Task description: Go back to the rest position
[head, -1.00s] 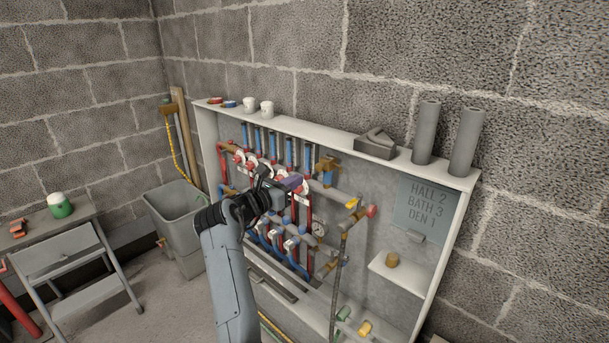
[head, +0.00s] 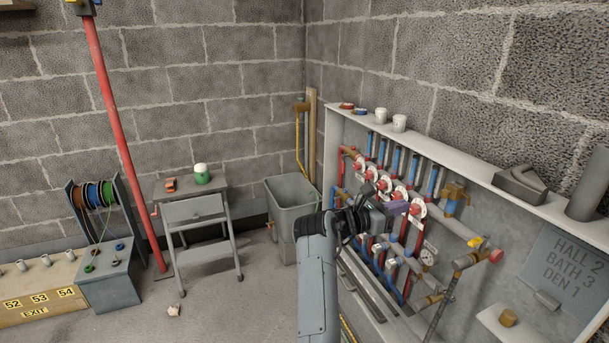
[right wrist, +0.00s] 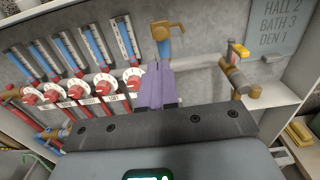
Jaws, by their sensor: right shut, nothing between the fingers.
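My right gripper (head: 399,207) is in front of the pipe manifold (head: 396,190) inside the white wall cabinet. Its purple fingers show in the right wrist view (right wrist: 157,86), pressed together with nothing between them. They point at the manifold just right of the row of red-and-white dials (right wrist: 80,91) and below a brass valve (right wrist: 163,33). I cannot tell whether they touch anything. My left gripper is not in any view.
A grey bin (head: 291,212) stands left of the cabinet. A step stool (head: 199,220), a red post (head: 120,140) and a cable reel rack (head: 92,205) are further left. White cups (head: 399,123) stand on the cabinet top. The floor before the stool is mostly clear.

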